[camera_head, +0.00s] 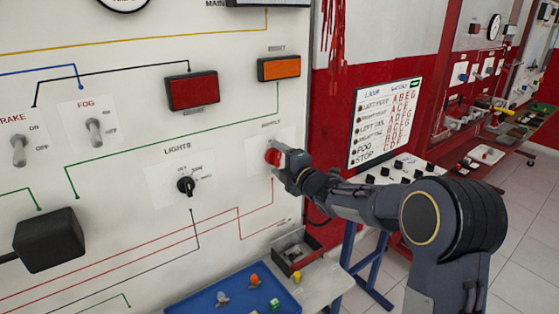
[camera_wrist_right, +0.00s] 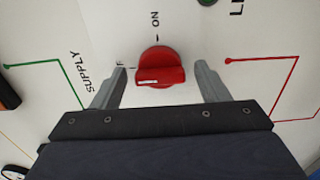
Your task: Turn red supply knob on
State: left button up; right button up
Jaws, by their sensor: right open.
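The red supply knob (camera_head: 272,157) is on the white panel, partly covered by my right gripper (camera_head: 281,156) in the head view. In the right wrist view the red knob (camera_wrist_right: 161,72) sits between the two fingers of my right gripper (camera_wrist_right: 160,80). The fingers are open, one on each side, with visible gaps to the knob. The white mark on the knob points left, toward a partly hidden label ending in F. My left gripper is not in view.
The black lights knob (camera_head: 186,185) is left of the supply knob. Red (camera_head: 192,91) and orange (camera_head: 279,68) lamps are above. A dark block (camera_head: 48,240) stands out at lower left. A blue tray (camera_head: 205,303) and a small open box (camera_head: 296,250) sit below.

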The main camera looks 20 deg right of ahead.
jog(key=c, duration=1)
jog(key=shift+m, duration=0.4)
jog(key=shift+m+b, duration=0.6)
jog(key=shift+m, duration=0.4)
jog(key=m, duration=0.2)
jog(key=shift+m, duration=0.3)
jog(key=m, duration=0.2)
jog(key=shift+m, duration=0.4)
jog(key=m, duration=0.3)
jog(key=shift+m, duration=0.3)
jog(key=m+p, duration=0.1)
jog(key=m, duration=0.5)
